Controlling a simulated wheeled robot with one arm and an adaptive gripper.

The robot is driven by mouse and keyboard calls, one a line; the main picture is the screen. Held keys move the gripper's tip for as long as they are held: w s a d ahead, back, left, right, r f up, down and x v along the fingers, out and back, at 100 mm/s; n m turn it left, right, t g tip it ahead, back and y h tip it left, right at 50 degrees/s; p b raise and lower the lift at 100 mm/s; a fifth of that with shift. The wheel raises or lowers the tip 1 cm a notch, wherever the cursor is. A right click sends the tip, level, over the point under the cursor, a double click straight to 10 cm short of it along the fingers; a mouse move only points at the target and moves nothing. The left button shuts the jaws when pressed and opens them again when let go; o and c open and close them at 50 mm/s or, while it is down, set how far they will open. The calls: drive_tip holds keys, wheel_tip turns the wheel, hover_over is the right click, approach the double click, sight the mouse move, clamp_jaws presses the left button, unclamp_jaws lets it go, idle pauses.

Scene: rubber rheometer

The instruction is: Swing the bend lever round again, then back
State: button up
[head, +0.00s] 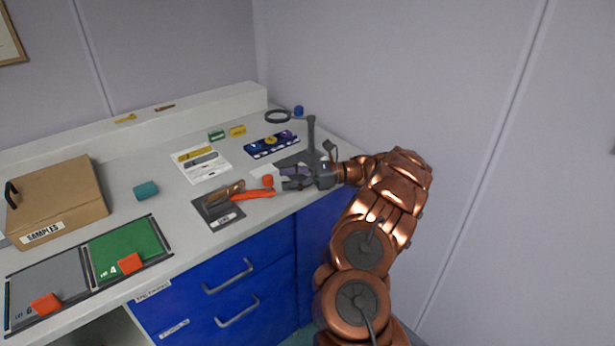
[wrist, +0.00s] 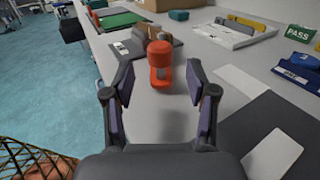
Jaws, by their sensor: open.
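The bend lever is an orange-red arm (head: 250,194) with a round knob at its end. It reaches right from a bend fixture on a dark base plate (head: 210,214) near the bench's front edge. In the wrist view the knob (wrist: 160,55) stands upright just ahead of my fingertips, and the lever runs away behind it. My gripper (head: 290,178) is open, its fingers pointing left toward the knob. In the wrist view the gripper (wrist: 160,95) has one finger on each side of the knob's line, with nothing between the pads. The knob hides part of the lever there.
A magnifier stand (head: 311,135) rises close behind my gripper. A SAMPLES box (head: 60,200), a teal block (head: 146,190) and a green mat (head: 125,248) are at left.

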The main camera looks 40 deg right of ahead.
drive_tip(key=shift+v, duration=3)
